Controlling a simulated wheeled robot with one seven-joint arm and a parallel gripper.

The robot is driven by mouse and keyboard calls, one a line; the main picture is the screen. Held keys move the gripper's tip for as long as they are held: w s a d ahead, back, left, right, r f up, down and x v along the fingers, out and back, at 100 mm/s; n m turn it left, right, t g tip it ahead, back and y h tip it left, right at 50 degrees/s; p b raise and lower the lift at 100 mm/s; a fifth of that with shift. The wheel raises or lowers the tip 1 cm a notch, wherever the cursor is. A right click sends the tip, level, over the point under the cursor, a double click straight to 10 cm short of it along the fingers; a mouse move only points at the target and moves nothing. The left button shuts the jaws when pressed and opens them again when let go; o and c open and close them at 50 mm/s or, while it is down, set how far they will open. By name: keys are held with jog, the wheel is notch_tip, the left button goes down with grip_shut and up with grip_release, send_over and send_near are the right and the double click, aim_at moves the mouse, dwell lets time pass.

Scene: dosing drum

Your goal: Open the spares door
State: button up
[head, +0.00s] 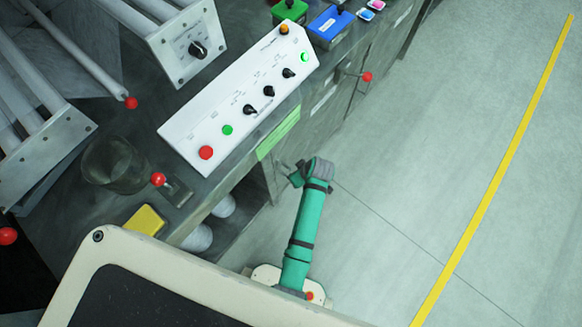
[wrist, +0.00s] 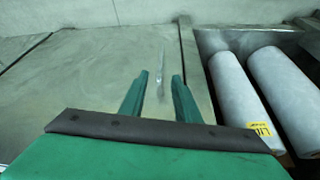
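My gripper (wrist: 160,78) is open, with its two green fingers apart and nothing seen held between them. A grey-green door panel (wrist: 105,75) lies in front of the fingers in the wrist view and looks shut. A slim pale bar handle (wrist: 162,68) on it shows between and beyond the fingertips; I cannot tell how near it is. In the head view my gripper (head: 294,177) is at the cabinet front, below the green label strip (head: 278,133). The label's text is unreadable, and my gripper and arm hide part of the panel.
An open bay with white rolls (wrist: 240,90) lies right of the panel; the rolls also show in the head view (head: 198,237). The white control panel (head: 240,100) sits on the bench above. A red-knobbed lever (head: 367,77) juts from the cabinet front. The floor right is clear.

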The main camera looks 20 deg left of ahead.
jog(key=x, duration=1)
jog(key=shift+w+a+f, duration=0.1)
jog(key=shift+a+f, duration=0.05)
jog(key=shift+f, duration=0.15)
grip_shut()
